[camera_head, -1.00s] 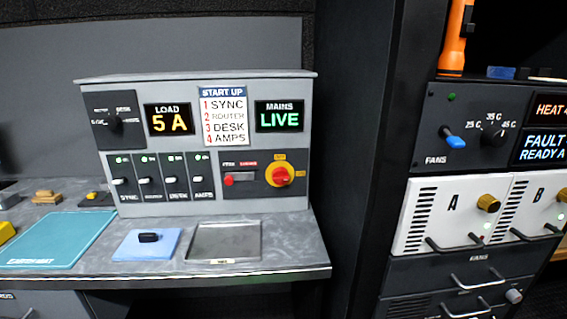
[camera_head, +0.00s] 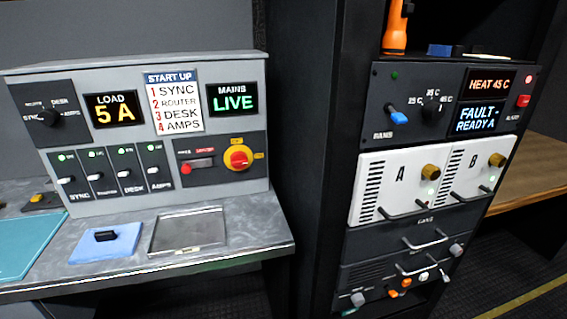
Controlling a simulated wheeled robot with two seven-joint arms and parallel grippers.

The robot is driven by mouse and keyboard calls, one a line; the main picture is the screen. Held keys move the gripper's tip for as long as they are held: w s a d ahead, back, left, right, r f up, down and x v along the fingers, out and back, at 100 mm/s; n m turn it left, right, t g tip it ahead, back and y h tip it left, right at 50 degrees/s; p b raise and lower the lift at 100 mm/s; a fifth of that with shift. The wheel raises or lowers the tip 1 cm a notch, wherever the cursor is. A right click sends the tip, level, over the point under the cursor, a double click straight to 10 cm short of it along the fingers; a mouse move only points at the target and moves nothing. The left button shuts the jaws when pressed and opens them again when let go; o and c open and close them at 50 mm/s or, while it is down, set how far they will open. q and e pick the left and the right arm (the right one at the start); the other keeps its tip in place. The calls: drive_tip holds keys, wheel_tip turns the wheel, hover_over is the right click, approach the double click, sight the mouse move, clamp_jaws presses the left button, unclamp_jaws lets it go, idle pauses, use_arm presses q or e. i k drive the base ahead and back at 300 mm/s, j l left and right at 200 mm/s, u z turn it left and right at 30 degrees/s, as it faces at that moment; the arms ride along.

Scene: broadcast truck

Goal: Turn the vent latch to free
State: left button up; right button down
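No part is clearly labelled as the vent latch, and I cannot tell which one it is. In the dark rack on the right, white module A (camera_head: 372,204) and white module B (camera_head: 466,190) each carry a vent grille, a handle and a brass knob: the knob on A (camera_head: 430,172) and the knob on B (camera_head: 497,160). Below them, dark panels carry a grey knob on the right (camera_head: 456,250) and another at lower left (camera_head: 358,300). Neither of my grippers is in view.
Above the modules, a fan panel has a blue lever (camera_head: 397,117) and screens reading HEAT 45 C and FAULT READY A (camera_head: 478,117). An orange flashlight (camera_head: 395,30) stands on top. A grey console (camera_head: 100,205) stands left on a desk. Open floor (camera_head: 500,270) lies right.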

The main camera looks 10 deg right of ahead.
sight(455, 249)
drive_tip(key=z, duration=1.45)
